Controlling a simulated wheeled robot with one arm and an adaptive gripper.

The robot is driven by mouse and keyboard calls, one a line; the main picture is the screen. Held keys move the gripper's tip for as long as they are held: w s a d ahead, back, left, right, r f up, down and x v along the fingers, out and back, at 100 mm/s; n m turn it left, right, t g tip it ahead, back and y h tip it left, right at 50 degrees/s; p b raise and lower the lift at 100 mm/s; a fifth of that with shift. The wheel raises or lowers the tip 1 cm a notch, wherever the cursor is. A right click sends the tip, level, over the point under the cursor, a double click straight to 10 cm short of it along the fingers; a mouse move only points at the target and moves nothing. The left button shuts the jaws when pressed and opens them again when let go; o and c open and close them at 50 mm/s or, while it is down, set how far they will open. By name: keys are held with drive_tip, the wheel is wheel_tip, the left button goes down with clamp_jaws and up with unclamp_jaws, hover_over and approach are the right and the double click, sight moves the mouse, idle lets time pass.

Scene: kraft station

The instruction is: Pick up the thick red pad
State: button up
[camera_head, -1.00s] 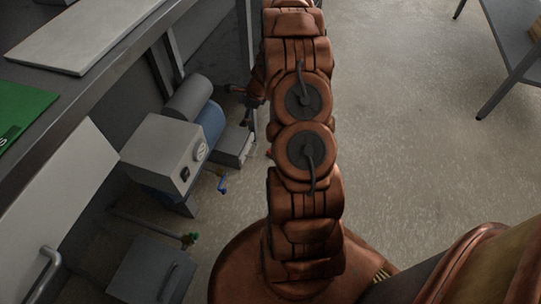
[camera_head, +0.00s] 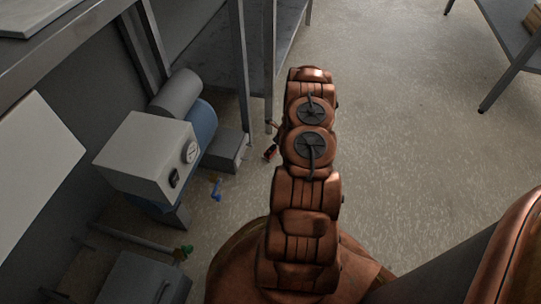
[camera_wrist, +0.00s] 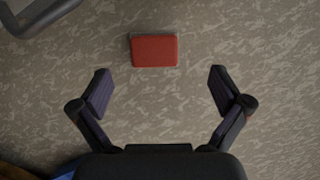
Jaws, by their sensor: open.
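The thick red pad (camera_wrist: 154,50) lies flat on the speckled floor in the wrist view, a small rounded block at upper centre. My gripper (camera_wrist: 160,82) is open and empty, its two dark fingers spread wide on either side of the picture. The pad sits above the gap between the fingertips, near the middle of that gap, and touches neither finger. In the head view my arm covers most of this spot; only a small red patch (camera_head: 270,152) shows at the arm's left side, too small to tell clearly.
A grey and blue machine with a gauge (camera_head: 150,155) stands left of my arm, close by. A metal table leg (camera_head: 269,65) rises just beyond. A grey bar (camera_wrist: 35,15) crosses the wrist view's upper left. Open floor (camera_head: 410,150) lies to the right.

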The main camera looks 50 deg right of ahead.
drive_tip(key=shift+x, duration=0.75)
drive_tip(key=b+x, duration=0.1)
drive_tip(key=x, duration=0.1)
drive_tip(key=b+x, duration=0.2)
drive_tip(key=shift+a+f, duration=0.2)
drive_tip(key=shift+a, duration=0.2)
drive_tip(key=shift+w+f, duration=0.15)
drive_tip(key=shift+f, duration=0.05)
